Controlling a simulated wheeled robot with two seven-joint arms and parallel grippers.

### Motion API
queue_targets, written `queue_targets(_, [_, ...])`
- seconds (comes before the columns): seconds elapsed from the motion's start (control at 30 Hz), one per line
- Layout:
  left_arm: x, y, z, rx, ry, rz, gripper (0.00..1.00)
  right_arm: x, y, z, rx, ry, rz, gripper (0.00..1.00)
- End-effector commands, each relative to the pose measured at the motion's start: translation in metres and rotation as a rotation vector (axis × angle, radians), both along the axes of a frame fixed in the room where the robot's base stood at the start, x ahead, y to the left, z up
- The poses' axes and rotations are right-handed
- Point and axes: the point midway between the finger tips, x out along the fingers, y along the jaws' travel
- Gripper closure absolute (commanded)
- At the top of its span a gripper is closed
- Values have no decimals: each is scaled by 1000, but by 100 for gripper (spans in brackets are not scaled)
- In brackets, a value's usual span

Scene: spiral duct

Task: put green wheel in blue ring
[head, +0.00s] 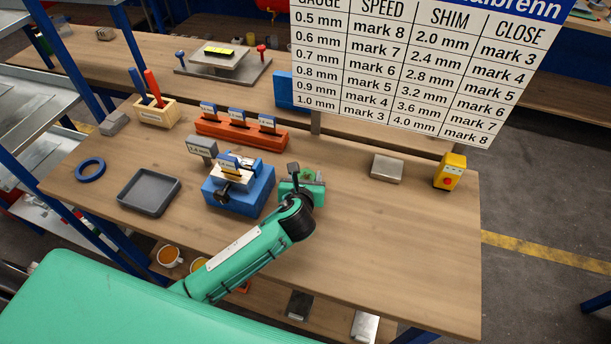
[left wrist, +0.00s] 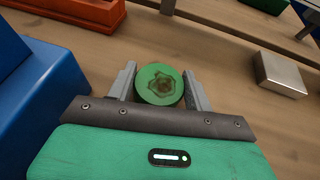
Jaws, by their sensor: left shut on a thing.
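The green wheel (left wrist: 160,84) is a round green disc with a brown, rough patch in its middle. My left gripper (left wrist: 159,88) is shut on it, one grey finger on each side. In the head view the left gripper (head: 303,178) is over the table, right of the blue machine, and the wheel (head: 308,174) shows only in part there. The blue ring (head: 90,169) lies flat and empty on the table's left end, left of the grey tray. My right gripper is not in view.
A grey tray (head: 149,191) and a blue machine (head: 239,190) stand between the ring and my left gripper. An orange rack (head: 241,134) with labels is behind. A metal block (head: 386,168) and a yellow button box (head: 449,171) stand to the right. The table's front right is clear.

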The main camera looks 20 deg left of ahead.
Motion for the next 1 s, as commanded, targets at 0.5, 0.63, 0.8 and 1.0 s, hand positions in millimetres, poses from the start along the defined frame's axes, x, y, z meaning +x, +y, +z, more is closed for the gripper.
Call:
queue_targets(0.5, [0, 0, -2, 0, 0, 0, 27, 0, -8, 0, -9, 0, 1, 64])
queue_targets(0.63, [0, 0, -2, 0, 0, 0, 27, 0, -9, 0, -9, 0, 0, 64])
queue_targets(0.8, [0, 0, 1, -1, -1, -1, 27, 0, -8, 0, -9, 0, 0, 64])
queue_targets(1.0, [-25, -5, 9, -3, 0, -2, 27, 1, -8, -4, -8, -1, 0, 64])
